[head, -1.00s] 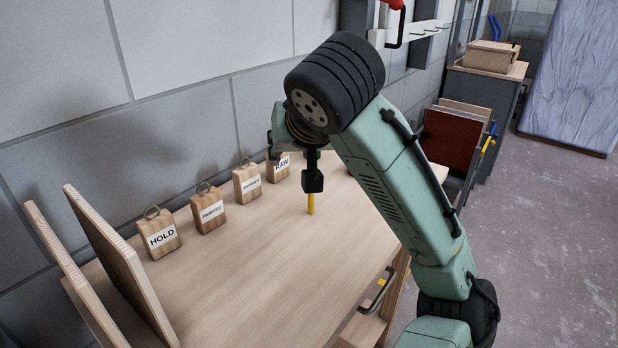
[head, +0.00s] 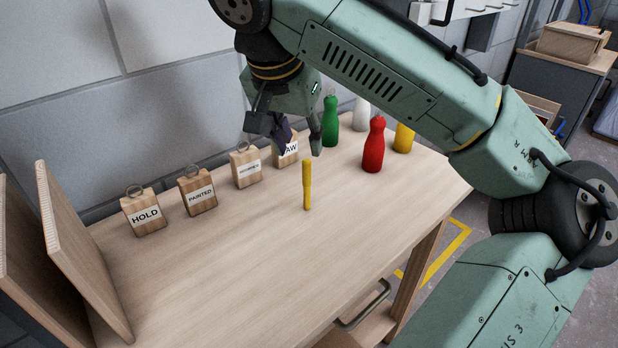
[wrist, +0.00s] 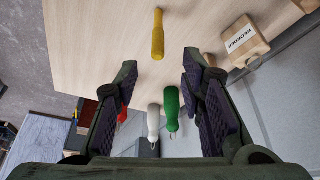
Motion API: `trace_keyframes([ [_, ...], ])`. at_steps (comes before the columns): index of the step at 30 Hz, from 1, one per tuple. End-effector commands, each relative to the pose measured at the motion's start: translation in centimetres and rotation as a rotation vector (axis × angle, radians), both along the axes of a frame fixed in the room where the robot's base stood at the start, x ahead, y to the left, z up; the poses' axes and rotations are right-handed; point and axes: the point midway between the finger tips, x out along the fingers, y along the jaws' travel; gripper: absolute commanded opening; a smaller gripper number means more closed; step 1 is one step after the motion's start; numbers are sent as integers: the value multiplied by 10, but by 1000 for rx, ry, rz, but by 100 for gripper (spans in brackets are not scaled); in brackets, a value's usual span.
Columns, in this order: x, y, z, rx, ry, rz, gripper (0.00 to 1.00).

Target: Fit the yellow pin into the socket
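The yellow pin (head: 307,186) stands upright on the wooden bench top in the head view. My gripper (head: 292,138) is open and empty, up and to the left of the pin in the head view. Its two spread fingers also show in the wrist view (wrist: 160,66). I cannot make out a socket; whether the pin's foot sits in a hole or on the surface is not clear.
Wooden tagged blocks, one marked HOLD (head: 144,212), line the wall side of the bench (head: 230,270). A red bottle (head: 374,146), a green bottle (head: 330,122), a white one and a yellow one stand at the far end. Wooden boards (head: 85,255) lean at left. The bench is clear around the pin.

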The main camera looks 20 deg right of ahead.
Motion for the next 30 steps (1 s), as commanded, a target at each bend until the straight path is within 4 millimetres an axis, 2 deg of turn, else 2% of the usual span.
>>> trace_keyframes([
  [7, 10, -10, -35, 4, 5, -2, 36],
  [16, 16, -19, -58, 0, 4, -4, 36],
  [24, 26, -30, -92, 0, 3, -1, 36],
  [30, 28, -30, -97, 2, 1, 1, 36],
])
